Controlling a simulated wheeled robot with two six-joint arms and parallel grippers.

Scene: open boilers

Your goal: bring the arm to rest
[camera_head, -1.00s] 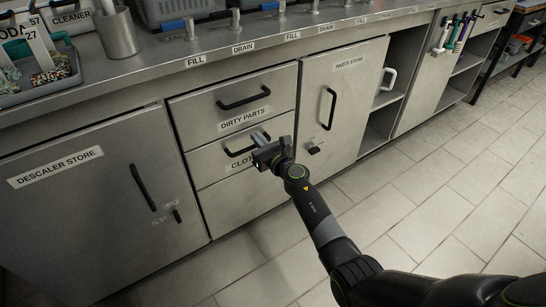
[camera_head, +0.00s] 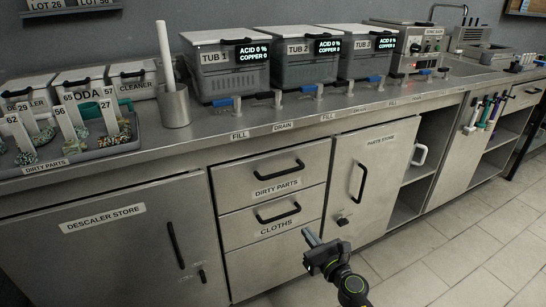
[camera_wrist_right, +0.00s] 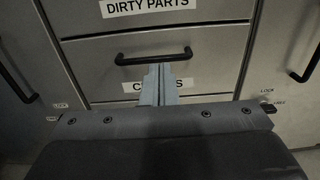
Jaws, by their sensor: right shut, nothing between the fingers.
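My right gripper (camera_head: 311,238) shows low in the head view, in front of the lower drawers and to the right of the CLOTHS label. Its grey fingers are shut together with nothing between them. In the right wrist view the closed fingers (camera_wrist_right: 158,84) point at the drawer front and overlap the CLOTHS label. The CLOTHS drawer (camera_head: 245,227) is shut, with a black bar handle (camera_head: 278,213). The gripper appears apart from the handle. My left gripper is not in view.
The DIRTY PARTS drawer (camera_head: 240,180), the descaler store door (camera_head: 100,255) and the parts store door (camera_head: 385,165) are shut. Three tubs, including TUB 1 (camera_head: 225,85), stand on the counter. A tray (camera_head: 100,152) of tagged parts sits left. Tiled floor (camera_head: 470,260) is clear at right.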

